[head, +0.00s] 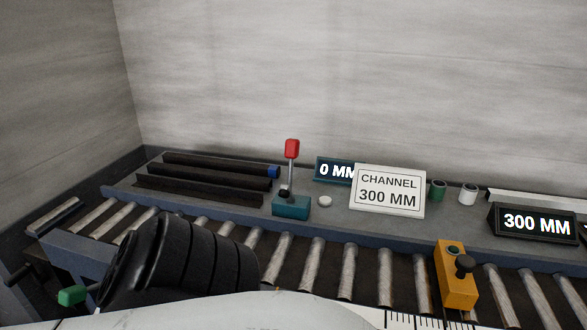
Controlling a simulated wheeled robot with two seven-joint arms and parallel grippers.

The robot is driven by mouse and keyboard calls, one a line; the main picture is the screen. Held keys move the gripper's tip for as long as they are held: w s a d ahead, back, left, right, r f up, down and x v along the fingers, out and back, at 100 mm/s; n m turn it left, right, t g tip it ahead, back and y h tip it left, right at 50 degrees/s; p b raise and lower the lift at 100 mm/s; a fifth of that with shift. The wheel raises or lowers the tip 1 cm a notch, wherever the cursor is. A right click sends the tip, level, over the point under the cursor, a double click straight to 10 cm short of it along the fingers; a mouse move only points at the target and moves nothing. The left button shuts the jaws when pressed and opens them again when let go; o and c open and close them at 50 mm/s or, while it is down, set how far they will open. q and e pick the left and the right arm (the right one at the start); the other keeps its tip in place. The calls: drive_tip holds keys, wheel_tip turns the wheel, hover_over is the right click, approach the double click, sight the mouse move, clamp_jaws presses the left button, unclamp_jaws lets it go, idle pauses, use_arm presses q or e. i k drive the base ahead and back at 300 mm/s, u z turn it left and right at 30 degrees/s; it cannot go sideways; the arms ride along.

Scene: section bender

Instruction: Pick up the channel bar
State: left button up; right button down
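Three long dark bars lie side by side on the grey bench at the back left in the head view: a rear bar (215,163) with a blue end, a middle bar (205,177) and a front bar (195,191). I cannot tell from their profiles which one is the channel bar. A white card (388,191) reading "CHANNEL 300 MM" stands right of them. Neither of my grippers shows in this view.
A teal box with a red-knobbed lever (291,205) stands beside the bars' right ends. A roller conveyor (310,265) runs in front, carrying a yellow block (456,275). A "300 MM" display (537,222) stands right. A black ribbed cylinder (195,258) fills the lower left.

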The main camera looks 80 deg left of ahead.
sight(212, 177)
drive_tip(key=u, duration=2.95)
